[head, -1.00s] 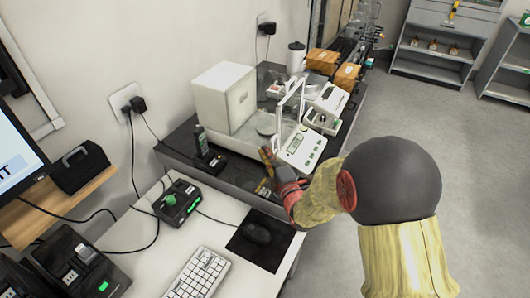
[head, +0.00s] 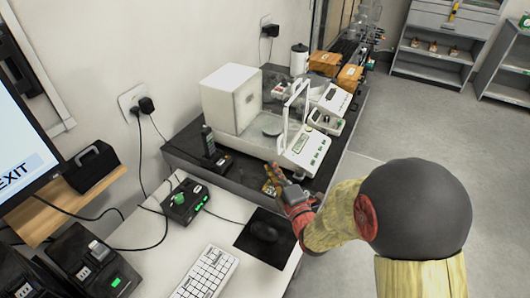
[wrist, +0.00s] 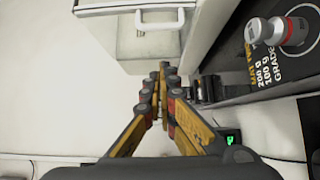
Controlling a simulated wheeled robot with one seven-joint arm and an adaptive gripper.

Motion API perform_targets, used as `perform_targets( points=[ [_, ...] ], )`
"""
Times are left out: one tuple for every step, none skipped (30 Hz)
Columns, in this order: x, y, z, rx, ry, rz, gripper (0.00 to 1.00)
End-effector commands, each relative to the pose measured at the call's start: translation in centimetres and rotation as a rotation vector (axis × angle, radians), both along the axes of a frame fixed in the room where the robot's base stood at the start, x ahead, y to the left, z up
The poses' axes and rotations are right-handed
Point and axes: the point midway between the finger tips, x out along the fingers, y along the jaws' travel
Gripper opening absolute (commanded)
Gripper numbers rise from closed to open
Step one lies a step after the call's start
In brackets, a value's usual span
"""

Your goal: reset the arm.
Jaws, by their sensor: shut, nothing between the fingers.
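My gripper (head: 272,176) is shut and empty. It is over the front edge of the dark weighing table, in front of the balance (head: 300,150) with its clear draft shield. My yellow and red arm reaches in from the lower right. In the wrist view the yellow fingers of my gripper (wrist: 160,70) meet at their tips, with nothing between them.
A keyboard (head: 205,274), mouse (head: 263,231) and control box (head: 184,202) occupy the white desk. Grey floor (head: 420,125) is open at right.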

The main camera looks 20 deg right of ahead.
Motion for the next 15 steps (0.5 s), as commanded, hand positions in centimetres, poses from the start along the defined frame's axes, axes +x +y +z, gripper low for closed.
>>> perform_targets(
  points=[
    [-0.2,0.0,0.0,0.0,0.0,0.0,0.0],
    [-0.2,0.0,0.0,0.0,0.0,0.0,0.0],
    [-0.3,0.0,0.0,0.0,-0.001,0.0,0.0],
    [-0.3,0.0,0.0,0.0,-0.001,0.0,0.0],
    [-0.3,0.0,0.0,0.0,0.0,0.0,0.0],
    [-0.2,0.0,0.1,0.003,0.002,0.0,0.0],
    [-0.2,0.0,0.2,0.009,0.006,-0.001,0.0],
    [-0.1,-0.1,0.4,0.015,0.012,-0.003,0.0],
    [0.1,-0.1,0.7,0.028,0.024,-0.007,0.0],
    [0.2,-0.2,1.0,0.043,0.038,-0.01,0.0],
    [0.3,-0.2,1.2,0.06,0.055,-0.015,0.0],
    [0.5,-0.3,1.7,0.087,0.08,-0.023,0.0],
    [0.6,-0.4,2.1,0.111,0.101,-0.031,0.0],
    [0.7,-0.5,2.5,0.138,0.125,-0.039,0.0],
    [0.7,-0.6,3.0,0.177,0.158,-0.054,0.0]
  ],
)
